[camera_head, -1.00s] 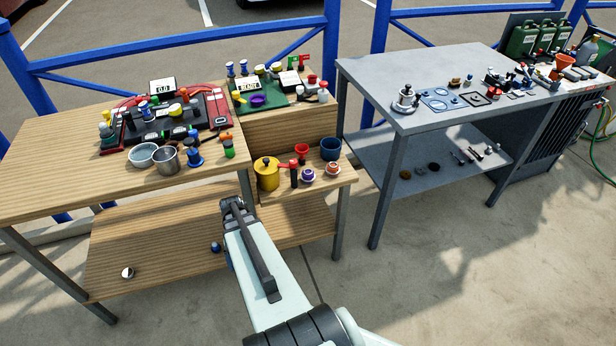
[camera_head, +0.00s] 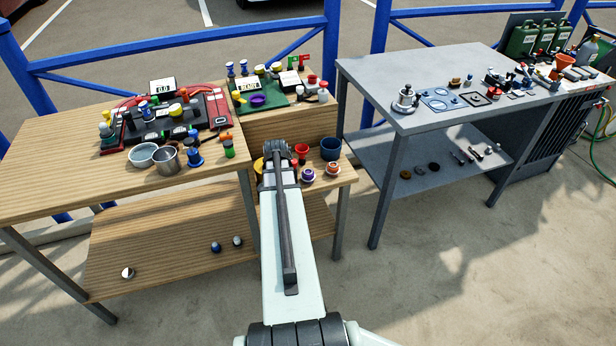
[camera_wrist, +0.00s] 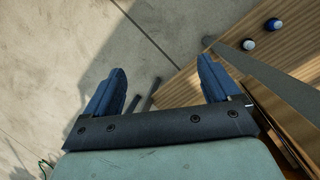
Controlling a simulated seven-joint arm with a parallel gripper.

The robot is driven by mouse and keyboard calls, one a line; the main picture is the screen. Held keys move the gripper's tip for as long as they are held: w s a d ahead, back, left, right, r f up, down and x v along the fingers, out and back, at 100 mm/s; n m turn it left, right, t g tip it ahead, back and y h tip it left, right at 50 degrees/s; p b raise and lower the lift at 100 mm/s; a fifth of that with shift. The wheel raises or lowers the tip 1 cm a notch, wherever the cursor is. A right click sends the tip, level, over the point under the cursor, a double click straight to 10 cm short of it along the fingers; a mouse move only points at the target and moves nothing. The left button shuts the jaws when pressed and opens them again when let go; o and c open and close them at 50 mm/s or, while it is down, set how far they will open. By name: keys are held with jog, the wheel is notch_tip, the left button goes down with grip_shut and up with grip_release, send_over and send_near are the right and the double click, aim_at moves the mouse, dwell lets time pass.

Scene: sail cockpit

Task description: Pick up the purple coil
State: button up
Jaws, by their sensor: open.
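A small round purple item with a pale centre (camera_head: 308,175) sits on the low wooden step at the right of the wooden bench. A purple ring-like piece (camera_head: 258,100) lies on the green board above. I cannot tell for certain which is the coil. My gripper (camera_wrist: 161,82) is open and empty in the wrist view, with concrete floor between its blue fingers. In the head view, my arm reaches toward the step, its far end left of the pale-centred purple item. The fingertips are hard to make out there. Neither purple piece shows in the wrist view.
Close around the pale-centred purple item are an orange and white round piece (camera_head: 333,169), a red funnel (camera_head: 302,152) and a blue cup (camera_head: 330,148). A yellow pot (camera_head: 259,166) is mostly hidden behind my arm. A grey metal table (camera_head: 440,125) stands to the right.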

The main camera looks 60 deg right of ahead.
jog(key=w+d+r+h, duration=0.1)
jog(key=d+r+h, duration=0.1)
jog(key=d+r, duration=0.1)
jog(key=w+d+r+h, duration=0.2)
jog(key=d+r+h, duration=0.1)
jog(key=r, duration=0.3)
jog(key=w+d+r+h, duration=0.2)
jog(key=d+r, duration=0.2)
jog(key=d, duration=0.1)
jog(key=shift+d+r+n, duration=0.2)
jog(key=shift+r+n, duration=0.15)
jog(key=shift+n, duration=0.05)
jog(key=s+d+m+t+y, duration=0.2)
jog(key=s+d+y, duration=0.2)
jog(key=s+d, duration=0.2)
send_over(308, 172)
notch_tip(308, 172, down, 8)
jog(key=shift+f, duration=0.2)
jog(key=shift+d+f, duration=0.1)
jog(key=shift+f, duration=2.7)
